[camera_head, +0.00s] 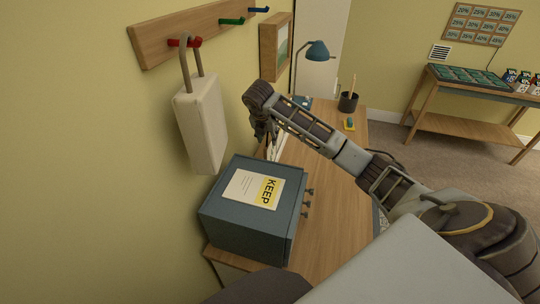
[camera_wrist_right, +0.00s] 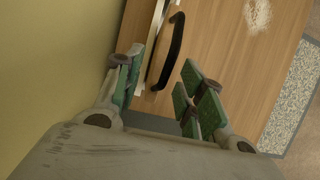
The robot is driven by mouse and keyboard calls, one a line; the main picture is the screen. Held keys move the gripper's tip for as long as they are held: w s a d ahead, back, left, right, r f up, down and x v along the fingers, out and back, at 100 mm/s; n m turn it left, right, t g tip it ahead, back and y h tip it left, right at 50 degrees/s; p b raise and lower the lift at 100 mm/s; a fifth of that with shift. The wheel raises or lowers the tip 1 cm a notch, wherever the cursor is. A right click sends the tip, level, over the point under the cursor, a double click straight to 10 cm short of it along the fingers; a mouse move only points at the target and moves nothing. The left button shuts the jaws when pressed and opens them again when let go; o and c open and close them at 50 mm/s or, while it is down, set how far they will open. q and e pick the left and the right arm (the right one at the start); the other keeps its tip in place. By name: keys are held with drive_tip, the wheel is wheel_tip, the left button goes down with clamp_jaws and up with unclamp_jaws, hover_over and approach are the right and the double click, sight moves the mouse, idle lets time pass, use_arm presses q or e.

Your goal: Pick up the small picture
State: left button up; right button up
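My right gripper (camera_head: 267,138) reaches down over the wall side of the desk, just behind the blue-grey cabinet. In the right wrist view its padded fingers (camera_wrist_right: 160,88) are spread apart, with nothing gripped. A thin upright piece with a pale face and wooden edge (camera_wrist_right: 156,45) stands beyond and between the fingers, close to the wall. It may be the small picture, seen nearly edge-on; its front does not show. A black curved handle-like part (camera_wrist_right: 173,50) is beside it. A wood-framed picture (camera_head: 275,46) hangs on the wall above. My left gripper is not in view.
The blue-grey cabinet (camera_head: 222,224) with a KEEP sheet (camera_head: 253,189) stands on the wooden desk (camera_head: 320,215). A white box (camera_head: 201,125) hangs from a hook rail (camera_head: 180,28). A blue lamp (camera_head: 317,50) and dark pen cup (camera_head: 348,102) stand farther back.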

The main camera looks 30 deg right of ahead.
sight(270, 148)
drive_tip(key=shift+x, duration=2.3)
drive_tip(key=shift+d, duration=0.1)
clamp_jaws()
